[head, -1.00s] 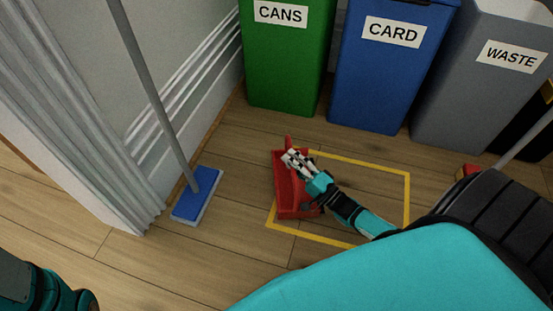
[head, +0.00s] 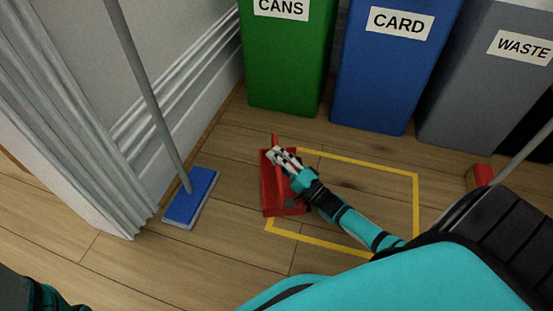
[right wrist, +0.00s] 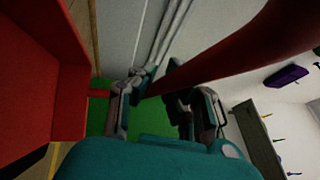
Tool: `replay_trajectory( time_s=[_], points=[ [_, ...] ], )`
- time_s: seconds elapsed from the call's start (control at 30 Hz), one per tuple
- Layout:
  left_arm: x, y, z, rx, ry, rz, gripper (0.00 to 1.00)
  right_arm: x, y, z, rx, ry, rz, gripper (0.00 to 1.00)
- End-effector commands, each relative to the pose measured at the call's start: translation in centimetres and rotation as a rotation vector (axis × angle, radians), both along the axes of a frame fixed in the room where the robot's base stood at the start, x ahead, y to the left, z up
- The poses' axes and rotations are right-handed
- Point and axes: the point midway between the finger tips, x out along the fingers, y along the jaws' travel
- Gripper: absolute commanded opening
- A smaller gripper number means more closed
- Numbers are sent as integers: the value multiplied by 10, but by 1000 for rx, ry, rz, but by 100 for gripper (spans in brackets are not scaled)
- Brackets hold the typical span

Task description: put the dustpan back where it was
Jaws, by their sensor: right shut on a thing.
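The red dustpan (head: 270,197) is in the head view at the left side of a yellow outline (head: 416,205) marked on the wooden floor. It overlaps the outline's left edge; I cannot tell whether it touches the floor. My right gripper (head: 284,158) is shut on the dustpan's handle. In the right wrist view the dark red handle (right wrist: 240,45) passes between the fingers (right wrist: 160,92), and the red pan (right wrist: 35,90) fills the left. My left gripper is out of view; only part of my left arm shows at the lower left corner.
A green CANS bin (head: 285,70), a blue CARD bin (head: 380,80) and a grey WASTE bin (head: 465,100) stand behind the outline. A blue mop head (head: 190,198) with a grey pole stands at left by the wall. A red object (head: 479,177) lies right of the outline.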

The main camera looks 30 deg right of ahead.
Motion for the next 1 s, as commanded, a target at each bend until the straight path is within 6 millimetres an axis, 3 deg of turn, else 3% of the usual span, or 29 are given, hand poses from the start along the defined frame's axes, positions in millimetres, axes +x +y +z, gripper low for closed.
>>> replay_trajectory(
  time_s=[0.07, 0.1, 0.27, 0.53, 0.67, 1.0],
  points=[
    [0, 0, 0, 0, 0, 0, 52, 0, 0, 0, 0, -2, 1, 0],
    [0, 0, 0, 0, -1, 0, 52, 0, 0, -1, 0, 0, 0, 13],
    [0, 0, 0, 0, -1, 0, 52, 0, 0, -1, 0, 0, 0, 33],
    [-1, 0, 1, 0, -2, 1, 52, 0, 0, 1, 0, -1, 1, 34],
    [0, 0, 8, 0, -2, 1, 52, -9, -2, -1, -1, 3, 1, 34],
    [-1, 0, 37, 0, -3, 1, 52, -74, -21, -16, -1, 6, 0, 34]
  ],
)
